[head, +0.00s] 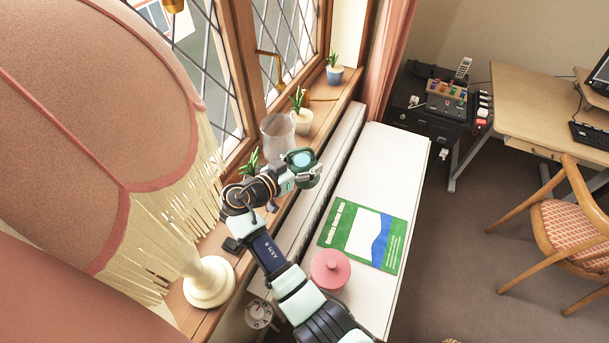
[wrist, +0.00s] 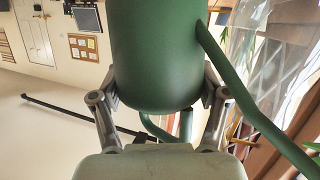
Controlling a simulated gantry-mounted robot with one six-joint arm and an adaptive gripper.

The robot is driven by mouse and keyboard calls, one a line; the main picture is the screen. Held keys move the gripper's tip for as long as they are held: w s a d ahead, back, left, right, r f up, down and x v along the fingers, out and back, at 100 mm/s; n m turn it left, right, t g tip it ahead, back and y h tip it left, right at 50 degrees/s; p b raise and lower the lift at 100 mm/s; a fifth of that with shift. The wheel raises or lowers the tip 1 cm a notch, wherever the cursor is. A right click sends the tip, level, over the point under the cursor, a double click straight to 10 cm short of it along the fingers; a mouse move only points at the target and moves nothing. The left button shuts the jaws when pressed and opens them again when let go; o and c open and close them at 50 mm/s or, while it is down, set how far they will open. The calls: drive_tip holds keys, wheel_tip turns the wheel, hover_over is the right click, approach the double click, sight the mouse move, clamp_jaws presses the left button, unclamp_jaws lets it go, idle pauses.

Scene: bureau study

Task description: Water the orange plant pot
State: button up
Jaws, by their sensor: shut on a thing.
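A green watering can (wrist: 155,50) fills the middle of the wrist view, with a long green tube (wrist: 255,105) running down to the right. My gripper (wrist: 158,88) is shut on the can, one finger on each side.
A clear glass vase (head: 277,135), a plant in a cream pot (head: 301,122) and one in a blue pot (head: 335,76) stand along the windowsill (head: 318,135). A fringed lamp (head: 207,280) is at left. A pink lidded jar (head: 330,269) and green booklet (head: 350,228) lie right.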

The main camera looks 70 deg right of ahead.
sight(303, 158)
drive_tip(key=shift+d+r+p, duration=0.25)
drive_tip(key=shift+r+p, duration=0.15)
drive_tip(key=shift+w+r+p, duration=0.1)
drive_tip(key=shift+r+p, duration=0.3)
drive_tip(key=shift+p, duration=0.15)
drive_tip(key=r+m+y+p, duration=0.1)
drive_tip(key=p, duration=0.2)
drive_tip(key=shift+w+r+t, duration=0.1)
drive_tip(key=shift+r+t, duration=0.2)
drive_tip(key=shift+t, duration=0.1)
drive_tip(key=shift+f, duration=0.1)
